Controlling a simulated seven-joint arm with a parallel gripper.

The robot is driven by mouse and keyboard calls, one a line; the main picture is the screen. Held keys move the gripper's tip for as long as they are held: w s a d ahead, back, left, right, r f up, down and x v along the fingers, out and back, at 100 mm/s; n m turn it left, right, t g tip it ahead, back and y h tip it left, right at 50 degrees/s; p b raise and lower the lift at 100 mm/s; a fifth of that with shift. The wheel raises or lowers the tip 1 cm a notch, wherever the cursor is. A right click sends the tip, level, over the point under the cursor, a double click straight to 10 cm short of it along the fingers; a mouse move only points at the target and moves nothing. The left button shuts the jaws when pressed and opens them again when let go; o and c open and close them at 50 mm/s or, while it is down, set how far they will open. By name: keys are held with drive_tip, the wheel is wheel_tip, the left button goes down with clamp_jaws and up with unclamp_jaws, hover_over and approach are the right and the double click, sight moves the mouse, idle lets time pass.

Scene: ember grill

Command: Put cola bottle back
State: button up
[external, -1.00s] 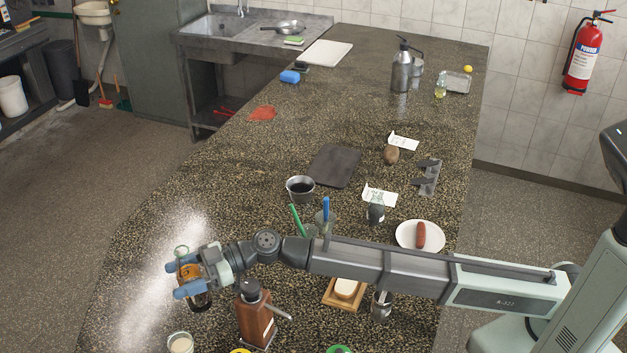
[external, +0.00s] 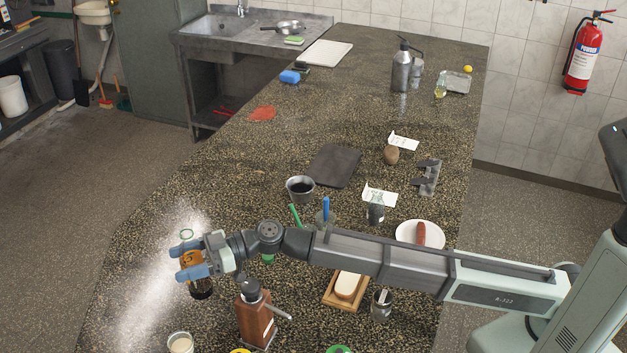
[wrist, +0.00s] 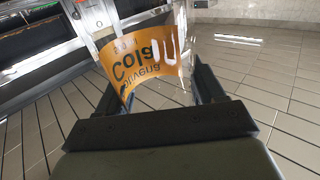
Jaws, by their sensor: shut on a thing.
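My gripper (external: 185,261) has its blue fingers shut on the cola bottle (external: 200,288), at the left part of the counter. The bottle has dark liquid at the bottom, an orange label and a pale green ring at its top, and it looks about upright. In the wrist view the bottle's orange label (wrist: 143,62) reads "Cola" and sits between the fingers. Whether the bottle's base touches the counter I cannot tell.
A brown pepper-mill-like dispenser (external: 254,318) stands right of the bottle, below my arm. A glass with pale contents (external: 180,343) stands at the front. A dark cup (external: 300,189) and a plate with a sausage (external: 408,232) lie beyond. The counter's left edge is close to the bottle.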

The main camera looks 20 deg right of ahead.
drive_tip(key=w+d+r+m+t, duration=0.1)
drive_tip(key=w+d+r+t, duration=0.1)
drive_tip(key=w+d, duration=0.55)
wheel_tip(320, 180, down, 11)
drive_tip(key=s+d+g, duration=0.1)
drive_tip(key=s+d, duration=0.1)
drive_tip(key=s, duration=0.1)
drive_tip(key=shift+d+n+g, duration=0.3)
drive_tip(key=shift+d+n, duration=0.1)
drive_tip(key=shift+f, duration=0.1)
drive_tip(key=o, duration=1.3)
drive_tip(key=shift+c, duration=0.2)
